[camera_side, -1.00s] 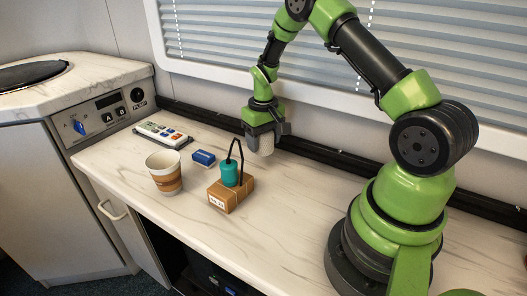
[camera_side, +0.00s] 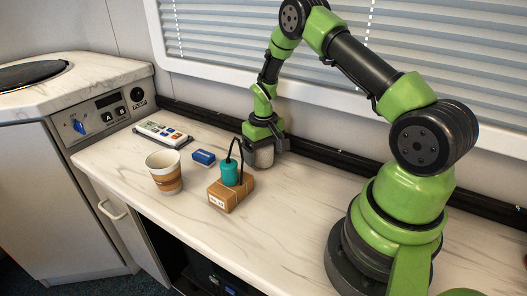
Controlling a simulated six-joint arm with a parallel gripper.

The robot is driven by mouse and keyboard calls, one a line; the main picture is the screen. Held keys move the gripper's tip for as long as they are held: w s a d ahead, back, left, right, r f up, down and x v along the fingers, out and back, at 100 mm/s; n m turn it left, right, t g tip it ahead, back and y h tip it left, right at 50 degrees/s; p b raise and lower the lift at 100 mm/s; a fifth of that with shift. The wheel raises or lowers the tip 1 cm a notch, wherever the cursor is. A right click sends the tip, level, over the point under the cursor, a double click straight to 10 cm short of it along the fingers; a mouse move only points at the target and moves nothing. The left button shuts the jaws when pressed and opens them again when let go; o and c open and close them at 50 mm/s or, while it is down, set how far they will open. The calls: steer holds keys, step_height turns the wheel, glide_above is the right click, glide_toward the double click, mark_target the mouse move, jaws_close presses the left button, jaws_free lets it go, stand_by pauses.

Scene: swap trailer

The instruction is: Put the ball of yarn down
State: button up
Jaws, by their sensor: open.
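My gripper (camera_side: 263,157) is open and low over the back of the marble counter (camera_side: 300,210), close to the dark rail along the wall. A pale grey rounded shape shows at its jaws; I cannot tell whether it is the ball of yarn or part of the gripper. No other ball of yarn can be made out. The gap between the shape and the counter is too small to judge.
A brown box (camera_side: 231,194) sits in front of my gripper, with a teal object (camera_side: 230,173) with a black loop on it. Left are a blue block (camera_side: 203,158), a paper cup (camera_side: 164,172) and a white panel with coloured buttons (camera_side: 162,134). The counter right of the box is clear.

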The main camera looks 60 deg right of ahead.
step_height(320, 180, up, 12)
steer(key=shift+r, duration=0.1)
steer(key=s+a+r+t, duration=0.2)
steer(key=s+a+r, duration=0.1)
steer(key=a+r, duration=0.3)
steer(key=s+a+r+t, duration=0.25)
steer(key=a+r, duration=0.25)
steer(key=r, duration=0.4)
steer(key=s+a+r+t+y, duration=0.1)
steer(key=s+a, duration=0.2)
steer(key=s, duration=0.3)
steer(key=s+a+r+t+y, duration=0.1)
steer(key=s+a, duration=0.2)
steer(key=s, duration=0.3)
steer(key=shift+s+a+r+n+t, duration=0.15)
steer(key=shift+s+a+n+t, duration=0.15)
steer(key=shift+s+a+t, duration=0.1)
